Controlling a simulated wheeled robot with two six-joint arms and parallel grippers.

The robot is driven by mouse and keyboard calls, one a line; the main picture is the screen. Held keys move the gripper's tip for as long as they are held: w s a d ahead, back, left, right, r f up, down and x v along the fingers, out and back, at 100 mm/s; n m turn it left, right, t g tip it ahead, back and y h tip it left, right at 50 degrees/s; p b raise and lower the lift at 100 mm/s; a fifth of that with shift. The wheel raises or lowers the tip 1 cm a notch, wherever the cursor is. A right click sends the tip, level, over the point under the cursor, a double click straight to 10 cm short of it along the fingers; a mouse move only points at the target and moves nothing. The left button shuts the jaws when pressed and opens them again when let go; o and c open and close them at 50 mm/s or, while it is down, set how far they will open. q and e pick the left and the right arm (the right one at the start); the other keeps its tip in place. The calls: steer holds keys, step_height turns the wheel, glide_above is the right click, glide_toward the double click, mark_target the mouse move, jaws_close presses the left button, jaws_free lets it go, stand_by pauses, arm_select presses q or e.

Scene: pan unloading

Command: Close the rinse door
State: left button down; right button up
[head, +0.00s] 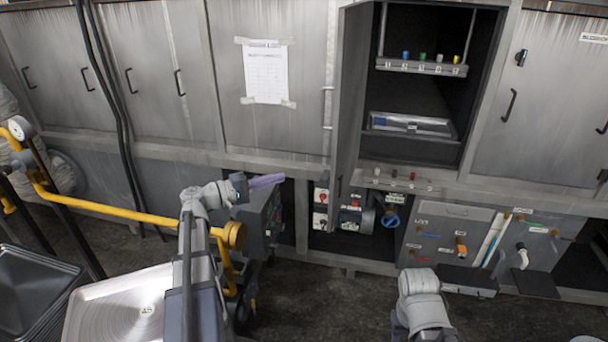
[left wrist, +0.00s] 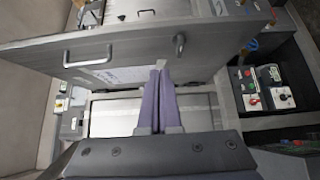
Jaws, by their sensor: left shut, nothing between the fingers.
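The grey door (head: 347,90) of the upper middle cabinet stands open, swung outward and seen nearly edge-on in the head view; no label on it is readable, so I cannot confirm it is the rinse door. My left gripper (head: 268,181) is shut and empty, with purple fingers pointing right, below and left of this door. In the left wrist view the shut fingers (left wrist: 160,72) point towards a grey panel with handles (left wrist: 130,45); I cannot tell whether they touch it. My right gripper (head: 468,278) is low at the right; its fingers are not clear.
The open cabinet holds a shelf (head: 420,68) with coloured pieces and a tray (head: 410,124). Below are a control box (head: 320,205) and a valve panel (head: 440,235). A yellow pipe (head: 120,211) and a pale tray (head: 115,310) stand left. The floor between my arms is clear.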

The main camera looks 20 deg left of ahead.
arm_select(q)
steer(key=s+d+x, duration=0.2)
steer(key=x, duration=1)
steer(key=shift+w+d, duration=0.15)
steer(key=shift+d, duration=0.1)
